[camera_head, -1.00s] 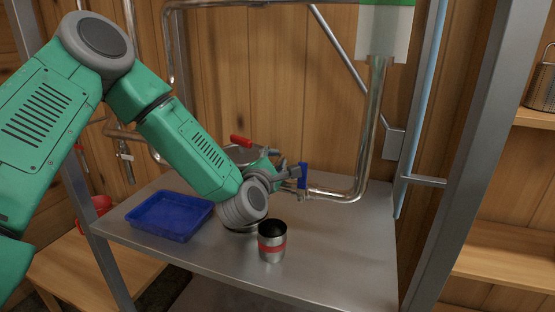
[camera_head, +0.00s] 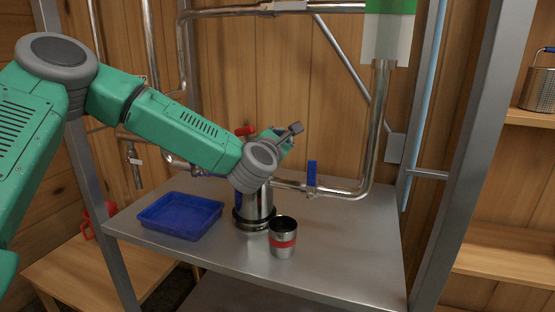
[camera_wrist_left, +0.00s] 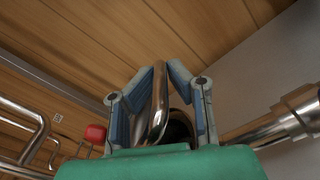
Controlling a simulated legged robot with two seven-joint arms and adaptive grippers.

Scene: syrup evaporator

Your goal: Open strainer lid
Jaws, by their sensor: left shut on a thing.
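The strainer (camera_head: 261,207) is a shiny metal cylinder standing on the steel shelf, with pipework behind it. Its top is hidden behind my left wrist in the head view. My left gripper (camera_head: 284,138) is above the strainer. In the left wrist view my left gripper (camera_wrist_left: 161,78) is shut on a bent shiny metal bar (camera_wrist_left: 158,108), which looks like the lid's handle. A dark round part shows just behind the bar. I cannot tell whether the lid is apart from the strainer body. My right gripper is not in view.
A steel cup with a red band (camera_head: 283,240) stands right in front of the strainer. A blue tray (camera_head: 150,228) lies to the left. A blue-handled valve (camera_head: 312,174) is on the pipe at right. A red handle (camera_head: 245,131) is behind my wrist. The shelf's right side is clear.

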